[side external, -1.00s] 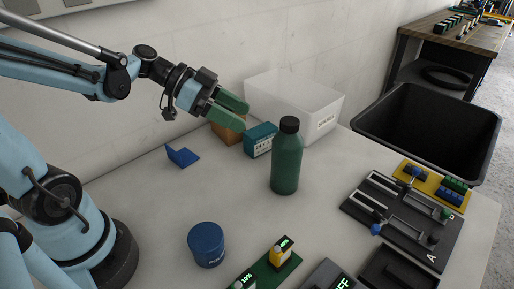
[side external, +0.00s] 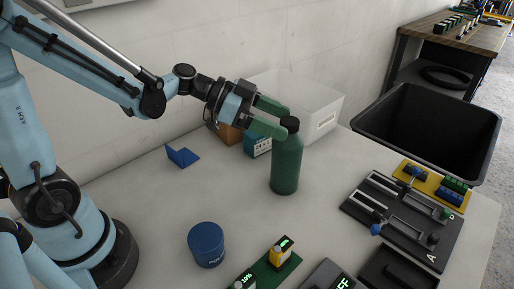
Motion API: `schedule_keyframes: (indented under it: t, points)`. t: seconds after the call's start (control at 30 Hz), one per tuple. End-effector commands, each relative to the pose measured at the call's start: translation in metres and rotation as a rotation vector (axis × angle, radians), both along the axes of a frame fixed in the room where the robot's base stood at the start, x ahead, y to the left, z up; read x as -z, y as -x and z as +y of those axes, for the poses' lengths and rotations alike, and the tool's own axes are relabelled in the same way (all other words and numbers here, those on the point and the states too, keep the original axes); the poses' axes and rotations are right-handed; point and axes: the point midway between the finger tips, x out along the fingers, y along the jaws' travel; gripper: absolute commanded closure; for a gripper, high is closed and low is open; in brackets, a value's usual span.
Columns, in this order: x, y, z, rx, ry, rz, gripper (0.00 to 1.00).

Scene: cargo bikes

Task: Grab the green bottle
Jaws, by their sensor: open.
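The green bottle (side external: 286,163) with a black cap stands upright on the white table, right of the picture's middle. My gripper (side external: 285,122) is open, with two green fingers pointing right. The fingers are at the height of the bottle's cap and upper part. The nearer finger overlaps the bottle's left shoulder in the picture, and the farther one passes behind the cap. I cannot tell whether either finger touches the bottle.
Behind the bottle are a teal box (side external: 257,146), a brown box (side external: 229,133) and a white bin (side external: 324,122). A blue jar (side external: 206,244) stands in front left. A black fixture (side external: 402,219) lies to the right. A black tub (side external: 430,129) stands beyond the table edge.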

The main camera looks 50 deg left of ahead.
Motion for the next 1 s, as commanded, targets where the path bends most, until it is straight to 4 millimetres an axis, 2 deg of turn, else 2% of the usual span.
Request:
schedule_keyframes:
  t: [0.07, 0.2, 0.5, 0.57, 0.9, 0.97, 1.0]
  points:
    - [0.004, -0.007, -0.012, 0.005, 0.000, 0.000, 0.30]
    - [0.009, -0.015, -0.021, 0.000, -0.001, -0.001, 0.30]
    - [0.011, -0.018, -0.024, -0.003, -0.001, 0.000, 0.30]
    - [0.011, -0.018, -0.024, -0.003, -0.001, 0.000, 0.37]
    - [0.011, -0.018, -0.024, -0.002, -0.001, 0.000, 0.89]
    - [0.011, -0.018, -0.024, -0.002, -0.001, 0.000, 0.99]
    - [0.011, -0.018, -0.024, -0.003, -0.001, 0.000, 1.00]
